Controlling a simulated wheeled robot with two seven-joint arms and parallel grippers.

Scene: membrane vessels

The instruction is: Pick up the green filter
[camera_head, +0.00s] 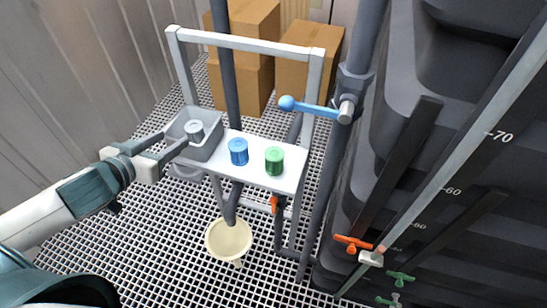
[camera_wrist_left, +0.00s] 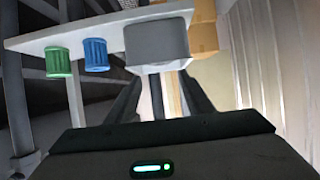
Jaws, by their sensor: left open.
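The green filter (camera_head: 274,161) is a small ribbed cylinder standing upright at the right part of a white shelf (camera_head: 257,176). It also shows in the left wrist view (camera_wrist_left: 57,63), left of the blue filter (camera_wrist_left: 95,55). The blue filter (camera_head: 238,152) stands beside it on the shelf, to its left in the head view. My left gripper (camera_head: 175,143) is open and empty at the left end of the shelf, by the grey bin (camera_head: 208,149), apart from the green filter. In the left wrist view its two fingers (camera_wrist_left: 160,98) point toward the bin. My right gripper is not in view.
A grey-white cylinder (camera_head: 195,131) sits in the bin. A white frame (camera_head: 250,43) rises behind the shelf. A blue-handled valve (camera_head: 310,107) and dark pipe stand right of it. A cream funnel (camera_head: 228,240) is below. Cardboard boxes (camera_head: 308,70) stand behind.

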